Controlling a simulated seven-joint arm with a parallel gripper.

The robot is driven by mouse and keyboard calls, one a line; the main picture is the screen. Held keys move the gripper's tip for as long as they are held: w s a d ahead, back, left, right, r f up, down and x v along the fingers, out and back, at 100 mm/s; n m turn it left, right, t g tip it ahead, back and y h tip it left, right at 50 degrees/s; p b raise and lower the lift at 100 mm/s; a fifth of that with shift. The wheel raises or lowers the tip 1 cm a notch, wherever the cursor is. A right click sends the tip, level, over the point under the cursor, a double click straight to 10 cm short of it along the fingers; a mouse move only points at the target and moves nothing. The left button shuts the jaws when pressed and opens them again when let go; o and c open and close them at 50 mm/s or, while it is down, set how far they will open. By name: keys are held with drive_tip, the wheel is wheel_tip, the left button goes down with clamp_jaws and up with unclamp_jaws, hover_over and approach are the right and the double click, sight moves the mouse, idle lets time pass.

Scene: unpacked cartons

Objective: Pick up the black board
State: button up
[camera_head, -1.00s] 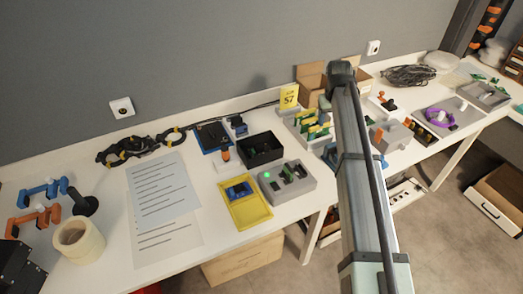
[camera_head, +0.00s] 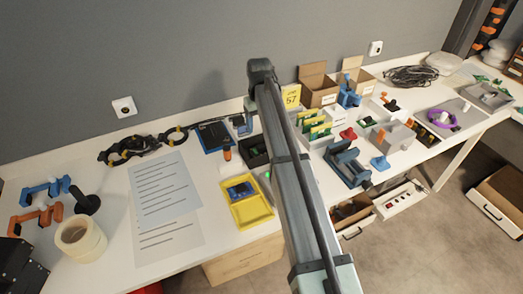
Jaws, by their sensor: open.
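A dark, flat board (camera_head: 214,135) lies on a blue base at the back of the white table, left of my arm; it looks like the black board. Its surface detail is too small to make out. My arm rises from the lower right and its top bend stands in front of the wall, right of the board.
An orange-and-black tool (camera_head: 227,152) stands close in front of the board. A black bin (camera_head: 254,152) is partly behind my arm. A yellow tray (camera_head: 252,214) and paper sheets (camera_head: 163,190) lie nearer. Black cable (camera_head: 130,150) lies left of the board.

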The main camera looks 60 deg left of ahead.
hover_over(262, 146)
drive_tip(key=f, duration=0.5)
drive_tip(key=shift+s+a, duration=0.1)
drive_tip(key=shift+s, duration=0.25)
drive_tip(key=shift+w+d+f, duration=0.1)
drive_tip(key=shift+w+f, duration=0.05)
drive_tip(key=shift+f, duration=1.2)
drive_tip(key=shift+w+d+f, duration=0.1)
drive_tip(key=shift+w+f, duration=0.05)
drive_tip(key=shift+f, duration=1.2)
drive_tip(key=c, duration=1.2)
